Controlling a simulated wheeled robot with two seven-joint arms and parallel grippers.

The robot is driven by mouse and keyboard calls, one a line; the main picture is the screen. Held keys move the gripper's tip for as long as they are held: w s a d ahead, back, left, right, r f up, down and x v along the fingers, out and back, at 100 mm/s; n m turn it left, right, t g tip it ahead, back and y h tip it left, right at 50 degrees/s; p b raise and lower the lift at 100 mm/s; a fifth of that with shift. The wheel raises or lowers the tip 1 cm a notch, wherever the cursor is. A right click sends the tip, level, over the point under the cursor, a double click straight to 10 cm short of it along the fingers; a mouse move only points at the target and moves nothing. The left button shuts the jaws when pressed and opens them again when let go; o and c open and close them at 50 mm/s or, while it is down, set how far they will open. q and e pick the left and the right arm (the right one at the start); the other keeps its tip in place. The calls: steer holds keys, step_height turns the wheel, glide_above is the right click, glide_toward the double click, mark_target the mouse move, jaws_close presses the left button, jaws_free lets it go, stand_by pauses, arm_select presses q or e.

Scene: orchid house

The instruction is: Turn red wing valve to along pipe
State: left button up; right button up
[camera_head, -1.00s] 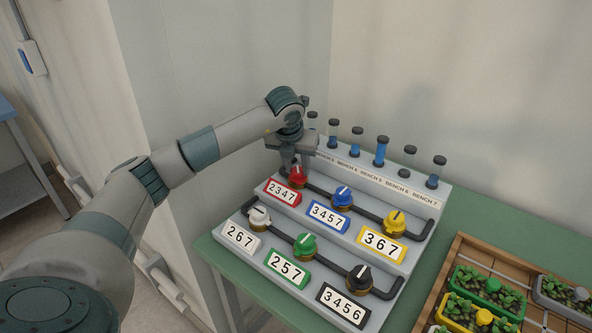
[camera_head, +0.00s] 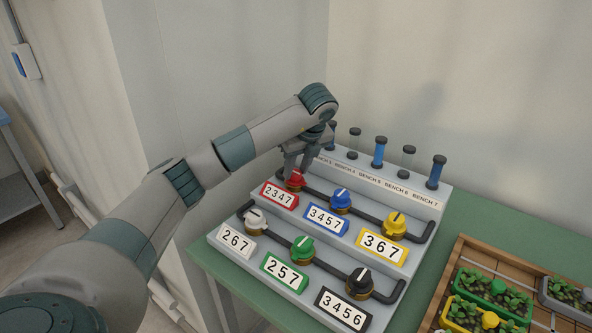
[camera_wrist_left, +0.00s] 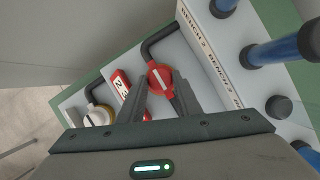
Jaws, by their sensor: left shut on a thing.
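The red wing valve (camera_head: 295,181) sits at the left end of the upper dark pipe (camera_head: 318,190), above the red 2347 plate (camera_head: 279,194). My left gripper (camera_head: 291,172) is over it from above, its fingers shut on the valve's wing and hiding part of it. In the left wrist view the red valve (camera_wrist_left: 160,79) shows between the two fingertips. Its white line looks roughly in line with the pipe there. My right gripper is not in view.
Blue (camera_head: 341,200) and yellow (camera_head: 394,224) valves share the upper pipe. White (camera_head: 256,218), green (camera_head: 302,248) and black (camera_head: 359,280) valves sit on the lower one. Capped tubes (camera_head: 379,151) stand behind. A wooden plant tray (camera_head: 500,252) lies at right.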

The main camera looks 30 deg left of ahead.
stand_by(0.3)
arm_select(q)
steer(key=o, duration=1)
steer(key=shift+r, duration=0.1)
steer(key=shift+d+r, duration=0.2)
steer(key=shift+r, duration=0.2)
steer(key=shift+p+v, duration=0.9)
steer(key=shift+v, duration=7.3)
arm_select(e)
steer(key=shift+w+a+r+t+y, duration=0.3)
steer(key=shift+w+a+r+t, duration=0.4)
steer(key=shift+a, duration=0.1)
arm_select(q)
steer(key=shift+w, duration=0.1)
